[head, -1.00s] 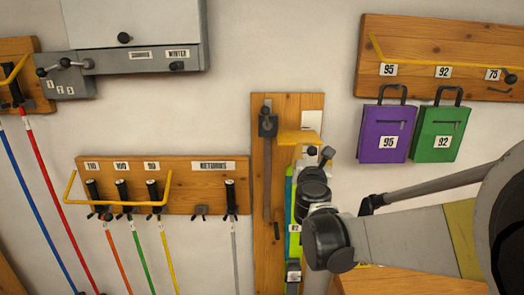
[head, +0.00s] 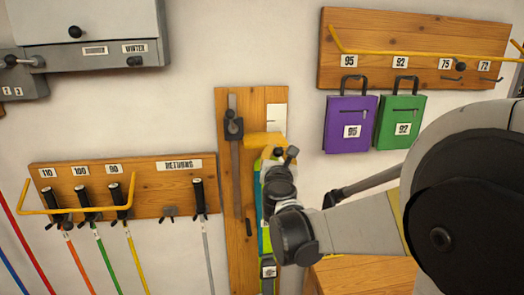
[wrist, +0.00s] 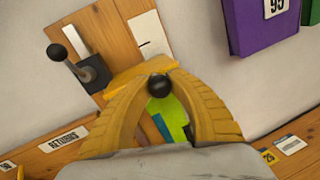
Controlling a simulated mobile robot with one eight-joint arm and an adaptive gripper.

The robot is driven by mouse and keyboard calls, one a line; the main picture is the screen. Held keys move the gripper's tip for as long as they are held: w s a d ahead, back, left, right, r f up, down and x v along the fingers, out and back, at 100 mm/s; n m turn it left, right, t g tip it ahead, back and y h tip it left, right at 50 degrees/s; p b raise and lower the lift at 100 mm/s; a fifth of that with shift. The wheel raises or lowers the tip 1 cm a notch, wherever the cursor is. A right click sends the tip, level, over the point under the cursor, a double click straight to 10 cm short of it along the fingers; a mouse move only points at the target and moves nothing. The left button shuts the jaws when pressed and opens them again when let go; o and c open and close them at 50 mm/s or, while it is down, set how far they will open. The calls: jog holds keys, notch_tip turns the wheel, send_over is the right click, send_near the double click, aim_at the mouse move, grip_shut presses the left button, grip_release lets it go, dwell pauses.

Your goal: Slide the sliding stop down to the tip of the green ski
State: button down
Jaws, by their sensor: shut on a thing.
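The sliding stop is a dark block (head: 233,126) on a vertical rail, with a yellow arm (head: 264,139) reaching right. In the wrist view, its dark block (wrist: 93,73) carries a black-knobbed lever, and its yellow arm (wrist: 138,76) lies just beyond my fingers. My gripper (wrist: 160,88) is shut on the stop's black knob (wrist: 159,86). The green ski (wrist: 170,112), with blue on it, stands upright below the yellow arm. My fingers and wrist hide much of the ski, and whether the arm touches its tip cannot be told.
The wooden board (head: 246,100) bears the rail (head: 234,175) and a white plate (head: 277,119). A pole rack (head: 150,195) is at the left. Purple (head: 350,125) and green (head: 402,122) bags hang at the right. A wooden surface (head: 360,275) lies below my arm.

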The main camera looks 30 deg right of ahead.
notch_tip(320, 180, down, 5)
jog(key=b, duration=0.2)
jog(key=shift+r+b, duration=0.1)
jog(key=shift+b, duration=0.2)
jog(key=c, duration=1.1)
grip_release()
jog(key=shift+c, duration=0.2)
jog(key=v, duration=1.2)
